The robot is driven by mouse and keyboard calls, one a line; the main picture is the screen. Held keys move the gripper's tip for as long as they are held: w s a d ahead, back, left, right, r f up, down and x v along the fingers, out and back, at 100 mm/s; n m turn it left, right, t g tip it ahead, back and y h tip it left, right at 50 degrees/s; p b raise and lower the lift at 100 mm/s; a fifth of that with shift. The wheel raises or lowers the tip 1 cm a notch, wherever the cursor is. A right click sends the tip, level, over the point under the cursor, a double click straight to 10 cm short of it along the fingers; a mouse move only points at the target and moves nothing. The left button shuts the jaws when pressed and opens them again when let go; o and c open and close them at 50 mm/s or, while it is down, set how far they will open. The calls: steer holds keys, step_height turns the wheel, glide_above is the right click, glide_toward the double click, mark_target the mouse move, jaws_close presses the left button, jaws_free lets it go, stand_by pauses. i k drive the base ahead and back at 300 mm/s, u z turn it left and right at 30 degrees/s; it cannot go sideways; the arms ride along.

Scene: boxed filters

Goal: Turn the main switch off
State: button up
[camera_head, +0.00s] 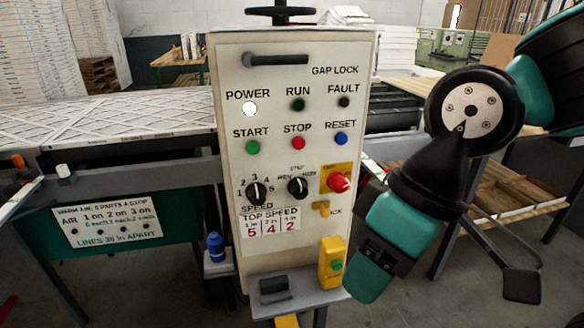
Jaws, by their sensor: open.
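A pale upright control panel (304,80) faces me. No label that I can read says main switch. A red knob (339,182) sits on a yellow plate (328,170) at the panel's right side; its small lettering and turned position are unclear. The round POWER light (250,109) is bright white. My gripper (368,276) is at the lower right of the panel, below and right of the red knob and apart from it. It is open, and I see nothing held; its fingertips are hard to make out.
Black SPEED (257,194) and selector (298,187) knobs sit left of the red knob. START, STOP and RESET buttons are above. A yellow button box (331,262) stands below, close to my gripper. A grey shelf (300,295) juts out underneath. A conveyor extends left.

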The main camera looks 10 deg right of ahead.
mark_target(338, 181)
steer(key=u, duration=1.05)
steer(key=k, duration=0.35)
steer(key=z, duration=1.05)
